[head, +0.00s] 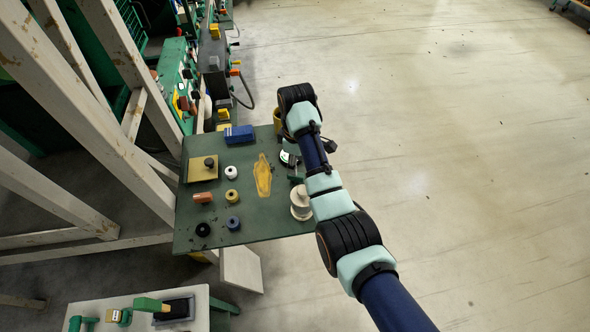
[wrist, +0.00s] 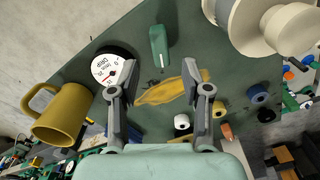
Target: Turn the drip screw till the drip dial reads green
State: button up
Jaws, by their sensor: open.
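The drip dial (wrist: 108,68) is a round gauge with a white face, a black rim and a red mark; its exact reading is too small to tell. It also shows partly behind my arm in the head view (head: 287,158). A green upright handle-like piece (wrist: 158,45), which seems to be the drip screw, stands right of the dial on the green table (head: 250,222). My gripper (wrist: 165,82) is open and empty above the table, its fingers apart, with the dial beyond the left finger and the green piece ahead between them. Its fingers are not clear in the head view.
A yellow mug (wrist: 62,116) stands left of the dial. A large pale spool (head: 301,203) stands at the table's right edge. A yellow-brown flat patch (head: 263,175), a blue box (head: 239,134) and several small spools lie left. Open floor is to the right.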

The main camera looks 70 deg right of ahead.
aim_at(296, 178)
jog(key=shift+f, duration=2.45)
jog(key=shift+f, duration=0.1)
jog(key=shift+c, duration=0.3)
grip_shut()
jog(key=m, duration=1.2)
jog(key=shift+m, duration=0.3)
jog(key=shift+c, duration=1.6)
grip_release()
jog(key=shift+m, duration=0.6)
jog(key=shift+o, duration=1.1)
